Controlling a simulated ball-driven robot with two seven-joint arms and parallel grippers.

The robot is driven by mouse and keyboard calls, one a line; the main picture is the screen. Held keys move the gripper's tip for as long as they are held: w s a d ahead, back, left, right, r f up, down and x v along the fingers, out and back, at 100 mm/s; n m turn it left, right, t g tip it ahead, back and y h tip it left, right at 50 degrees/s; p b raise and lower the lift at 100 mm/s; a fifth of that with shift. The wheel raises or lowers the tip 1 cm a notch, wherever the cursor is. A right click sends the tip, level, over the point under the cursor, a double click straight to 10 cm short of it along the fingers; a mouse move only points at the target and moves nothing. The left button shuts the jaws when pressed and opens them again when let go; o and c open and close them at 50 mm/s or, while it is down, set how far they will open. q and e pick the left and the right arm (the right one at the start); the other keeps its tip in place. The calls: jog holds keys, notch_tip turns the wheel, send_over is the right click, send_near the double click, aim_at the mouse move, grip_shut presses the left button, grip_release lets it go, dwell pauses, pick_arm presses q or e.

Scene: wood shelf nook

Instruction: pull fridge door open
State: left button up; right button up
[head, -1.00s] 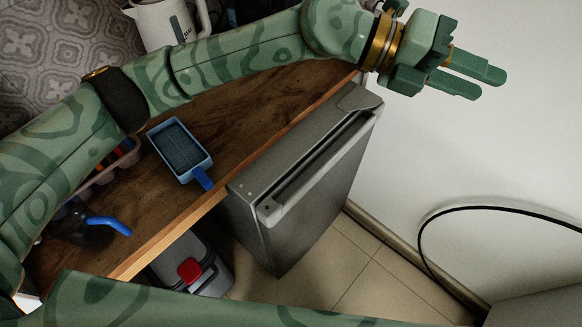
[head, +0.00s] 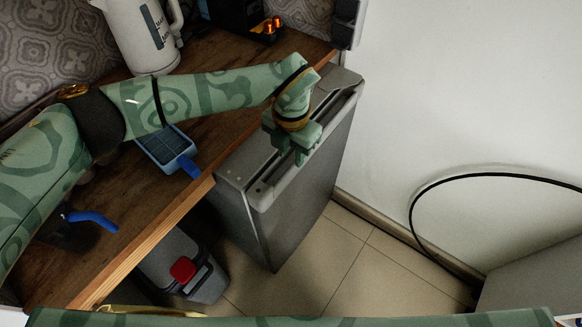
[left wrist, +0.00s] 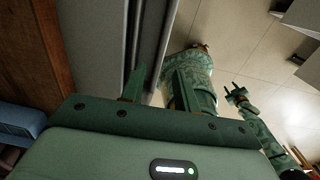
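The grey fridge (head: 295,215) stands below the wooden counter's edge, and its door looks shut. A long dark handle groove runs along the door's top edge (head: 262,196). My left gripper (head: 300,158) is over this top edge, fingers pointing down. In the left wrist view my left gripper (left wrist: 158,92) has its fingers apart, one by the groove and one on the outer side of the door's edge strip (left wrist: 159,45). Contact cannot be told. My right gripper (left wrist: 235,90) is small in the left wrist view, its fingers apart and empty, away from the fridge.
The wooden counter (head: 160,225) holds a blue tray (head: 168,150), a white kettle (head: 145,35) and a blue-handled item (head: 92,218). A grey bin with a red latch (head: 183,270) stands under it. A black cable (head: 480,177) runs by the white wall. Tiled floor before the door is clear.

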aim_at(291, 168)
pick_arm(q)
notch_tip(291, 168, down, 6)
jog(key=shift+f+b, duration=0.2)
jog(key=shift+b, duration=0.4)
grip_shut()
